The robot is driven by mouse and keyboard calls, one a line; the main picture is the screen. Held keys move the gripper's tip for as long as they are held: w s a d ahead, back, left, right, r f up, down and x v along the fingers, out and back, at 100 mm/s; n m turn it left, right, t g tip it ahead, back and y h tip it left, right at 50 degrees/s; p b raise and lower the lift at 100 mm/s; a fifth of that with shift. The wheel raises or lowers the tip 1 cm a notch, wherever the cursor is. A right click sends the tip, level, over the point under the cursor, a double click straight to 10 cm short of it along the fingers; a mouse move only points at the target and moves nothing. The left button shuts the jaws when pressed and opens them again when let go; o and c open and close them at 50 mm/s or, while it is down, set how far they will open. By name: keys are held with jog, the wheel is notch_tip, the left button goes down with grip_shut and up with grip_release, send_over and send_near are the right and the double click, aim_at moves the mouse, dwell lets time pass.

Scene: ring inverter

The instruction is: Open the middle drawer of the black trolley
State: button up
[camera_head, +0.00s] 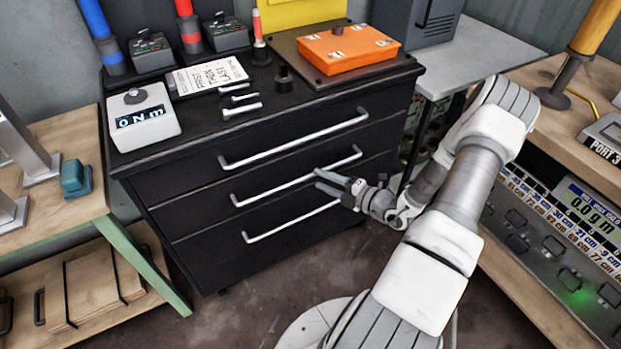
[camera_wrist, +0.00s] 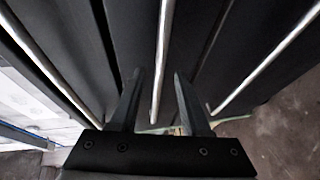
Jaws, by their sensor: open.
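The black trolley (camera_head: 180,160) stands against the wall, with three drawers flush with its front. The middle drawer (camera_head: 200,212) has a long silver bar handle (camera_head: 272,191). My gripper (camera_head: 321,180) is open at the right part of this handle, in front of the trolley. In the wrist view, the middle handle (camera_wrist: 163,55) runs between the two fingers of my gripper (camera_wrist: 162,80). I cannot tell how deep the bar sits between them, and no contact is clear.
The top handle (camera_head: 295,140) and bottom handle (camera_head: 285,222) lie close on either side. A wooden bench (camera_head: 75,215) is on the left. A workbench with a display panel (camera_head: 570,235) is on the right. The floor (camera_head: 240,320) before the trolley is clear left of my arm.

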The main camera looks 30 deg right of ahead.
aim_at(313, 176)
jog(key=shift+b+x, duration=0.45)
jog(key=shift+x, duration=1.9)
grip_shut()
